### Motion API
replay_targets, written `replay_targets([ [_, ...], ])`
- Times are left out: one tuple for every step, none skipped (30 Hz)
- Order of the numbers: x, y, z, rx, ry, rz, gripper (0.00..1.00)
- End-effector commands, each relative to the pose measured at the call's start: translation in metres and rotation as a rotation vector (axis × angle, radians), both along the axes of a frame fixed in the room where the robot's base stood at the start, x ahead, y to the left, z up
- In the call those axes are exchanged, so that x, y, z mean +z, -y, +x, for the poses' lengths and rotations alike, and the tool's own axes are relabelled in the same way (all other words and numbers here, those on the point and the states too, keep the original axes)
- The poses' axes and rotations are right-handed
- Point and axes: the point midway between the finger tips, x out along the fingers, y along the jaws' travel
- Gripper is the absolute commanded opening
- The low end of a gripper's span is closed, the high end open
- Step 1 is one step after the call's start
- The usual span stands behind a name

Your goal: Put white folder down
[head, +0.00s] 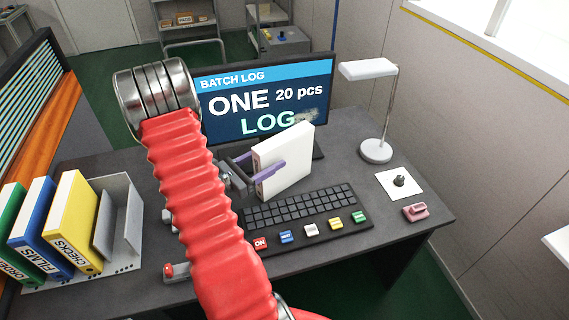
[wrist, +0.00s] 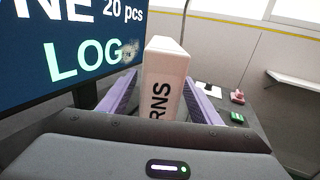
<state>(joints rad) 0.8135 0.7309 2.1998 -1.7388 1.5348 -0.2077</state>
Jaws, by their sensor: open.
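The white folder (head: 292,158) is upright above the desk (head: 345,150), between the keyboard and the monitor. Its spine with dark letters (wrist: 160,100) faces me in the wrist view; the letters read "RNS", partly cut off. My gripper (head: 262,165) is open, with one purple finger on each side of the folder. In the wrist view the fingers of my gripper (wrist: 160,92) flank the spine. The folder's lower edge seems to meet the desk behind the keyboard, but contact is hard to tell.
A monitor (head: 265,95) stands close behind. A keyboard (head: 300,208) and several coloured keys lie in front. A lamp (head: 376,150), a white plate with a knob (head: 400,184) and a pink object (head: 415,212) are at right. A grey rack (head: 128,215) with coloured folders is at left.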

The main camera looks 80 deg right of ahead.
Motion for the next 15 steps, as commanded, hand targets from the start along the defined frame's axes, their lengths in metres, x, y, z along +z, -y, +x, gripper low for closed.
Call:
replay_targets([
  [0.0, 0.004, -0.004, -0.004, 0.0, 0.0, 0.58],
  [0.0, 0.006, -0.006, -0.003, 0.0, 0.0, 0.58],
  [0.0, 0.009, -0.009, -0.003, 0.0, 0.0, 0.58],
  [0.0, 0.012, -0.011, -0.004, 0.0, 0.0, 0.58],
  [0.0, 0.015, -0.014, -0.005, 0.0, 0.0, 0.58],
  [0.0, 0.019, -0.017, -0.004, -0.001, -0.001, 0.58],
  [0.0, 0.022, -0.019, -0.004, -0.001, -0.001, 0.58],
  [0.0, 0.025, -0.022, -0.005, -0.001, -0.001, 0.58],
  [0.0, 0.029, -0.024, -0.004, 0.0, -0.001, 0.58],
  [0.0, 0.031, -0.025, -0.003, -0.001, -0.001, 0.58],
  [0.0, 0.033, -0.027, -0.003, 0.0, 0.0, 0.58],
  [0.0, 0.035, -0.028, -0.003, 0.0, 0.0, 0.58],
  [0.0, 0.036, -0.029, -0.003, 0.0, 0.0, 0.58],
  [0.0, 0.037, -0.029, -0.002, 0.0, 0.0, 0.58],
  [0.0, 0.038, -0.029, -0.001, 0.0, 0.0, 0.58],
])
